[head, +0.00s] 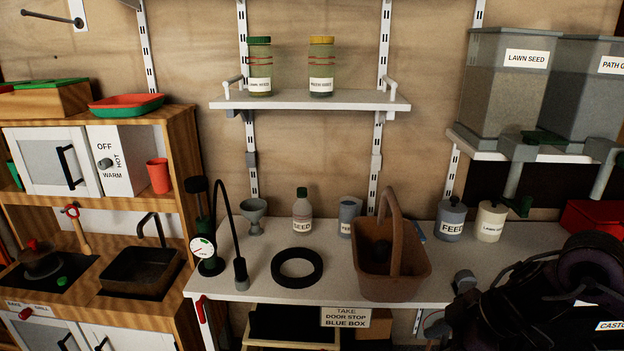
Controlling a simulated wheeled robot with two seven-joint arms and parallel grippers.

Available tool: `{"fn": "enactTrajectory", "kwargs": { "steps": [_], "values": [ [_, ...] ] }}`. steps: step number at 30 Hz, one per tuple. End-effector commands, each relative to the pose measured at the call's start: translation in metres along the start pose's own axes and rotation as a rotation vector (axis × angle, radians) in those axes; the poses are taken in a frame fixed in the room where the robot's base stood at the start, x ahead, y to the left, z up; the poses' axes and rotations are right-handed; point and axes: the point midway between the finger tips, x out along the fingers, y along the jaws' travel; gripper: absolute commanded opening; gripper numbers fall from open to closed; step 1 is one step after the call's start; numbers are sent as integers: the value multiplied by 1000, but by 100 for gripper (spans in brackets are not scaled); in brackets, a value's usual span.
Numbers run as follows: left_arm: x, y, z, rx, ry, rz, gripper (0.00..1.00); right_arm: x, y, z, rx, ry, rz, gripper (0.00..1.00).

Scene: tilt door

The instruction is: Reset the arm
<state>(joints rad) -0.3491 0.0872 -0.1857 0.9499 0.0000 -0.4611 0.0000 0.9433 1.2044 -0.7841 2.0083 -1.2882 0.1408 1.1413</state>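A dark jointed arm, which looks like my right arm, fills the lower right corner of the head view. It is folded in front of the right end of the white bench (340,285). Its dark far end, at the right gripper (464,284), is close to the bench's front edge, right of the brown basket (395,275). The fingers cannot be made out against the dark, and I see nothing clearly held. My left gripper and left arm are out of view. A white cabinet door (45,160) with a black handle, at the left, looks shut.
On the bench stand a black ring (297,268), a pump with a gauge (205,250), a bottle (302,212) and feed tins (452,218). A shelf (310,101) holds two jars. Seed bins (505,85) stand upper right. A toy kitchen (140,270) fills the left.

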Motion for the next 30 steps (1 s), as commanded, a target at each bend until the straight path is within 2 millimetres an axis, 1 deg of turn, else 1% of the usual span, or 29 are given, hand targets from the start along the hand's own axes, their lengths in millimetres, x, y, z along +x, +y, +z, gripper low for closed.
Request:
{"fn": "enactTrajectory", "kwargs": {
  "steps": [3,5,6,8,11,12,14,15,17,18,20,21,23,24,26,27,29,30],
  "values": [
    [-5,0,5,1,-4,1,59,20,19,-18,8,92,0,50],
    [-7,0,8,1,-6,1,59,32,31,-25,17,145,9,50],
    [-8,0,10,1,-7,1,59,41,40,-29,27,181,17,50],
    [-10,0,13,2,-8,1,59,57,54,-33,48,236,36,50],
    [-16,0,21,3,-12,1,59,94,81,-28,119,329,89,50],
    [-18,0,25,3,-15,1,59,114,92,-19,163,358,120,50],
    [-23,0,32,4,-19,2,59,148,105,8,247,384,179,50],
    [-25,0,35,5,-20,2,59,170,109,29,301,385,220,50],
    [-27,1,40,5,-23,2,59,200,108,65,375,365,271,50],
    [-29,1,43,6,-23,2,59,218,103,88,420,347,301,50],
    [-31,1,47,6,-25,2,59,244,90,125,484,303,338,50],
    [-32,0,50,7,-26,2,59,259,78,149,524,271,356,50],
    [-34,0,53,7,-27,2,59,280,56,185,578,215,381,50],
    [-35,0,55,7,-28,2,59,292,39,208,611,176,394,50],
    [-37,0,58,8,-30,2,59,309,10,241,659,115,407,50],
    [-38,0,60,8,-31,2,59,319,-10,262,688,71,414,50],
    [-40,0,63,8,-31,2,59,331,-44,291,726,6,418,50],
    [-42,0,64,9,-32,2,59,338,-67,309,751,-39,418,50]
  ]
}}
